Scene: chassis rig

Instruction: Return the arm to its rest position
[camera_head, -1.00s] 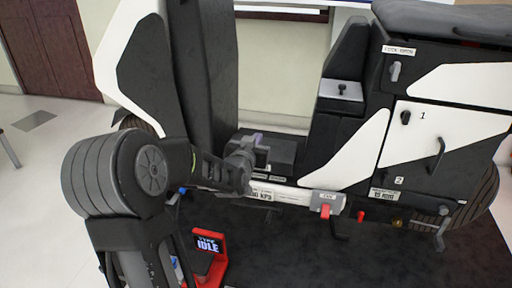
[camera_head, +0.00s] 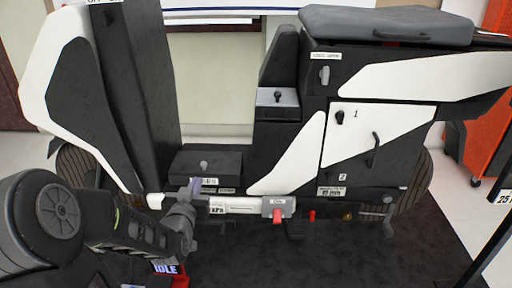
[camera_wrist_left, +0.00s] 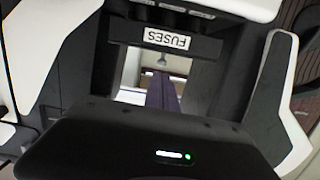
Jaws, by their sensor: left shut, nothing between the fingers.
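My left arm comes in from the lower left of the head view. Its gripper (camera_head: 194,188) is shut and empty, in front of the scooter's low black box (camera_head: 226,163) and close to the white bar (camera_head: 235,204); I cannot tell whether it touches either. In the left wrist view the closed purplish fingers (camera_wrist_left: 162,92) show past the gripper's dark body, below a panel labelled FUSES (camera_wrist_left: 166,39). My right gripper is not in view.
The black and white scooter (camera_head: 385,130) fills the middle. A red clamp (camera_head: 277,214) sits on the bar. A red stand with an IDLE display (camera_head: 165,268) is partly behind my arm. An orange cabinet (camera_head: 480,130) stands at right. The dark mat (camera_head: 340,255) has clear room in front.

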